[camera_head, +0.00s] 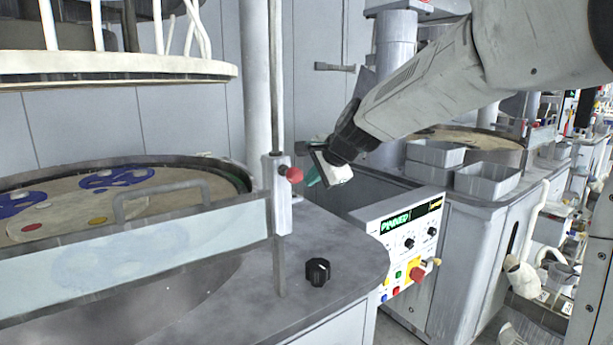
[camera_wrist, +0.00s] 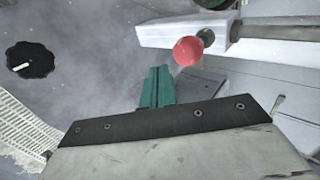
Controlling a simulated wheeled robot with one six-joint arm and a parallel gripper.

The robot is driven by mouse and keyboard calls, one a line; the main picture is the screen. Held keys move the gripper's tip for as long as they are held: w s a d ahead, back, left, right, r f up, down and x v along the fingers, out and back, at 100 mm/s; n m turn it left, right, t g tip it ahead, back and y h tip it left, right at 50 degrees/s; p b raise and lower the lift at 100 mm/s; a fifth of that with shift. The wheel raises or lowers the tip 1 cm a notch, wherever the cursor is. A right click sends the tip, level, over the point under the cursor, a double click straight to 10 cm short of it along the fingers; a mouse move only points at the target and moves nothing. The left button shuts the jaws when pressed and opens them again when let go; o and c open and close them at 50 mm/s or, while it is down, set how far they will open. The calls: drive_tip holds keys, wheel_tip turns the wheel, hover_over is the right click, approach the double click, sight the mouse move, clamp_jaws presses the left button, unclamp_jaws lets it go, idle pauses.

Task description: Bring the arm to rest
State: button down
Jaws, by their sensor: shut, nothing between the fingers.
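My gripper (camera_head: 316,177) is at the end of my arm, which reaches in from the upper right in the head view. It hangs in the air near a red ball knob (camera_head: 294,174) on a white bracket, with its teal fingers to the right of the knob. In the wrist view the teal fingers (camera_wrist: 157,88) are shut together with nothing between them. The red knob (camera_wrist: 188,51) shows just right of the fingertips there. I cannot tell the exact gap between the fingers and the knob.
A round platen (camera_head: 190,185) with blue carriers lies at left behind a rail. A black dial (camera_head: 317,271) sits on the grey counter, also in the wrist view (camera_wrist: 30,60). Grey bins (camera_head: 487,180) stand at right.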

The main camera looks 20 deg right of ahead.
drive_tip(key=v, duration=1)
drive_tip(key=s+f+n+g+h, duration=0.1)
drive_tip(key=s+f+n, duration=0.3)
drive_tip(key=s, duration=0.7)
drive_tip(key=s+d+f+n+g+h, duration=0.1)
drive_tip(key=s+f+n+g, duration=0.3)
drive_tip(key=s, duration=0.7)
drive_tip(key=s+d+f+n+g+h, duration=0.1)
drive_tip(key=s+f+n+g, duration=0.1)
drive_tip(key=s+f+n, duration=0.4)
drive_tip(key=s+f, duration=0.1)
drive_tip(key=s, duration=0.4)
drive_tip(key=shift+s+f+g, duration=0.35)
drive_tip(key=shift+g, duration=0.05)
